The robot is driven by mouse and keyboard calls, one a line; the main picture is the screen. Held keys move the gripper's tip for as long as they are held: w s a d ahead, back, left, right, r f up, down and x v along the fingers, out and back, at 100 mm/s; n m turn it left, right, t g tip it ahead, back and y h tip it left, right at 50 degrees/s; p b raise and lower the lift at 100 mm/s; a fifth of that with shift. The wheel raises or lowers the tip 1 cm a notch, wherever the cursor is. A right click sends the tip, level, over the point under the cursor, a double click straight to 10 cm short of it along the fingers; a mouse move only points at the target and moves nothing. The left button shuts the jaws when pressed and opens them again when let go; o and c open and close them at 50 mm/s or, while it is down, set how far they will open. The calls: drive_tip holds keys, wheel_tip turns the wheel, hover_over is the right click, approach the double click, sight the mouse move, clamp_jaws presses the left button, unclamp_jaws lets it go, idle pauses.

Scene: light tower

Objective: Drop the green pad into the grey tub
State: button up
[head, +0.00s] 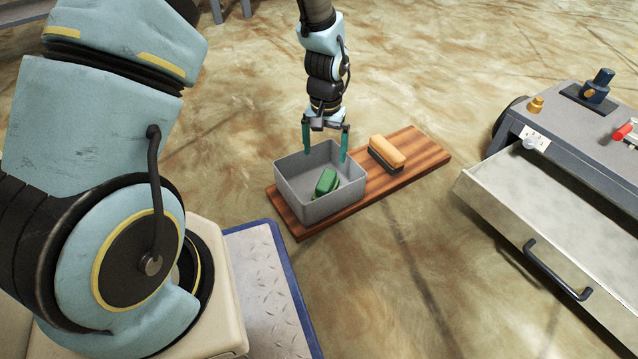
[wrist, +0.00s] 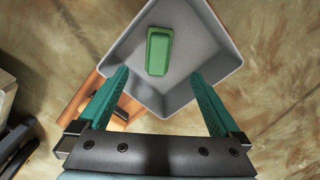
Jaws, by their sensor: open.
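The green pad (head: 326,182) lies inside the grey tub (head: 290,184), on its floor, in the head view. In the wrist view the green pad (wrist: 159,51) also shows in the grey tub (wrist: 205,58), toward the top of the picture. The tub stands on the left part of a wooden board (head: 428,152). My gripper (head: 325,152) is above the tub, with its two teal fingers spread apart. In the wrist view my gripper (wrist: 160,78) is open with nothing between the fingers.
A brush with an orange top (head: 387,152) sits on the board to the right of the tub. A grey machine (head: 580,125) with an open drawer (head: 545,235) stands at the right. A blue-edged metal platform (head: 262,290) is at the lower left. The floor behind the board is clear.

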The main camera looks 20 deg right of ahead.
wheel_tip(320, 180, up, 9)
drive_tip(key=p, duration=0.4)
drive_tip(key=shift+r, duration=0.2)
